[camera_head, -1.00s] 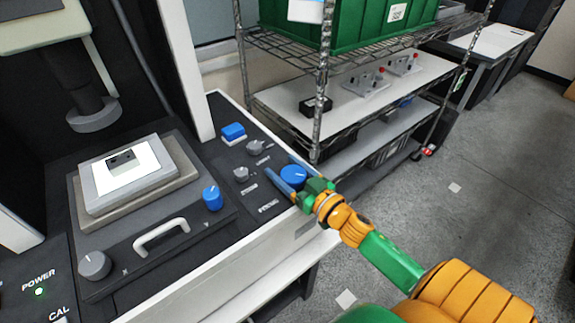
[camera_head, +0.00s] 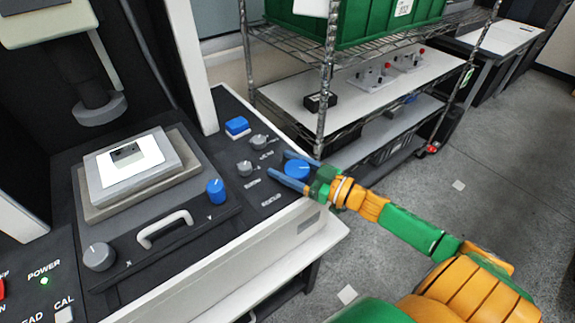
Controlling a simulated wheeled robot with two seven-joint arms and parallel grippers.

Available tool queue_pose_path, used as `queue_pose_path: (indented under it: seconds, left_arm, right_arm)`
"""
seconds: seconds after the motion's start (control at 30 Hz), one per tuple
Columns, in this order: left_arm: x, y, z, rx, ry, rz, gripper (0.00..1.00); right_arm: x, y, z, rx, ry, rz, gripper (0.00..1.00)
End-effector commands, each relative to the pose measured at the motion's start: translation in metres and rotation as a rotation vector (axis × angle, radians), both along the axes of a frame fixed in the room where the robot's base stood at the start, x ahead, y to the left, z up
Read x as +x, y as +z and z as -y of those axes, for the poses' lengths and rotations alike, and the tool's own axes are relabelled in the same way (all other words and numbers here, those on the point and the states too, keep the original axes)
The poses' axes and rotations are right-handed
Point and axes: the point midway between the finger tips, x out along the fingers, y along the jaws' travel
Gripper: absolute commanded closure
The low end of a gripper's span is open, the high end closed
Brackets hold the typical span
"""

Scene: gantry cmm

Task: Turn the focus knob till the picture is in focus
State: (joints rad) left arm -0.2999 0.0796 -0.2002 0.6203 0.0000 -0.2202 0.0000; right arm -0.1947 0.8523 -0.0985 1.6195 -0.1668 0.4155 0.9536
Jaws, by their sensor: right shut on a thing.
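The blue focus knob (camera_head: 297,169) stands on the dark control panel (camera_head: 225,135) at the right side of the machine. My right gripper (camera_head: 293,170) comes in from the right, with its two blue fingers on either side of this knob, shut on it. A pale line shows on the knob's top. The panel lettering beside it is too small to read surely. My left gripper is not in view. The picture whose focus is judged is not clearly in view; only the underside of a screen-like housing (camera_head: 45,25) shows at the top left.
A stage (camera_head: 95,212) with a small dark part (camera_head: 127,153) on a white plate sits under the lens column (camera_head: 100,105). Another blue knob (camera_head: 216,191), a grey knob (camera_head: 99,256) and a handle (camera_head: 165,227) are nearby. A wire shelf (camera_head: 330,90) stands close behind my right gripper.

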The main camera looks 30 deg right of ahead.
Motion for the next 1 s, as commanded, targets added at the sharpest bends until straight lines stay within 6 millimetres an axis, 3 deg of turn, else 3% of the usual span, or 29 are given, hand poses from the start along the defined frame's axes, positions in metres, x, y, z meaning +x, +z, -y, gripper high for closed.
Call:
queue_pose_path:
  seconds: [0.1,0.13,0.2,0.53,1.0]
  left_arm:
    - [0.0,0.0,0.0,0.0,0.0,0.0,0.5]
    - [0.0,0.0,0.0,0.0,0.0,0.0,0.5]
    - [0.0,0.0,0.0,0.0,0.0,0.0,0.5]
    - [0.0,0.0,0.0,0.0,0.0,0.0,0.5]
    - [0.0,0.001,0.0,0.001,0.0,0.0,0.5]
  right_arm:
    - [0.0,0.0,0.0,-0.001,0.0,0.002,0.82]
    - [0.0,0.0,0.0,0.0,0.0,0.001,0.21]
    - [0.0,0.0,0.0,0.0,-0.001,0.001,0.02]
    - [-0.005,-0.001,0.002,-0.001,-0.001,-0.002,0.0]
    - [-0.06,-0.001,0.029,-0.001,-0.001,-0.002,0.0]
